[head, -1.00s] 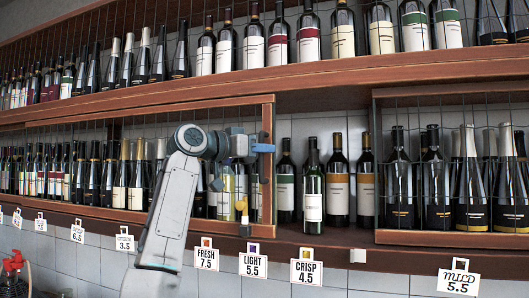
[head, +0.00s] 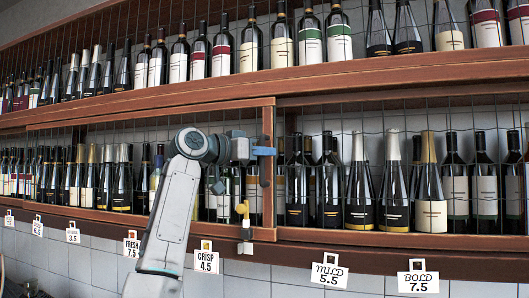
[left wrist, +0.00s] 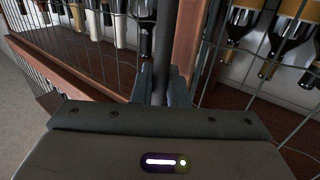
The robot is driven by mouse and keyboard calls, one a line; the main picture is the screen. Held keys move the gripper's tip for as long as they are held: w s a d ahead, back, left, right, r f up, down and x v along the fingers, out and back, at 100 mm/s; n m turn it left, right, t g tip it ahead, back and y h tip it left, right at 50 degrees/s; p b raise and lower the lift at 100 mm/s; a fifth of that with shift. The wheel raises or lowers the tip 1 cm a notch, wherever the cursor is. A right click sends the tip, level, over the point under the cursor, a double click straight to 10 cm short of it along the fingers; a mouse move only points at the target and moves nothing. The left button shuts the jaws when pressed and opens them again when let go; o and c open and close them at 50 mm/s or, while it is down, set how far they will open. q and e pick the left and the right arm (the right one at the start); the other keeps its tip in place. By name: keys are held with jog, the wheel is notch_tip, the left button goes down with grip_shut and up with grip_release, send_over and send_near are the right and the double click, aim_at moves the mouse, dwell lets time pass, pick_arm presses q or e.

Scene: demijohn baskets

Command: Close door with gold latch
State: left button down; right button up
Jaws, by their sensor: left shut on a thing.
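The mesh door (head: 268,190) has a reddish-brown wooden frame and stands in the lower shelf in the head view. Its right post meets the left edge of the right-hand mesh section. The gold latch (head: 242,208) hangs low on the door, left of that post, just above a small pale block (head: 246,248) on the shelf's front edge. Whether the latch is engaged cannot be told. My left gripper (head: 262,151) is at the post, above the latch. In the left wrist view its fingers (left wrist: 163,85) are shut on a dark upright bar (left wrist: 165,45), the door handle. My right gripper is not in view.
Bottles stand behind mesh right of the door (head: 360,185) and on the upper shelf (head: 310,40). Price tags, such as the CRISP tag (head: 206,260) and the MILD tag (head: 329,274), hang below the shelf's front edge (head: 400,252).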

pick_arm(q)
jog(key=shift+s+r, duration=0.1)
jog(key=shift+r, duration=0.05)
jog(key=c, duration=1.5)
grip_release()
jog(key=shift+w+a, duration=0.2)
jog(key=shift+a, duration=0.2)
jog(key=b+v, duration=0.5)
jog(key=v, duration=0.6)
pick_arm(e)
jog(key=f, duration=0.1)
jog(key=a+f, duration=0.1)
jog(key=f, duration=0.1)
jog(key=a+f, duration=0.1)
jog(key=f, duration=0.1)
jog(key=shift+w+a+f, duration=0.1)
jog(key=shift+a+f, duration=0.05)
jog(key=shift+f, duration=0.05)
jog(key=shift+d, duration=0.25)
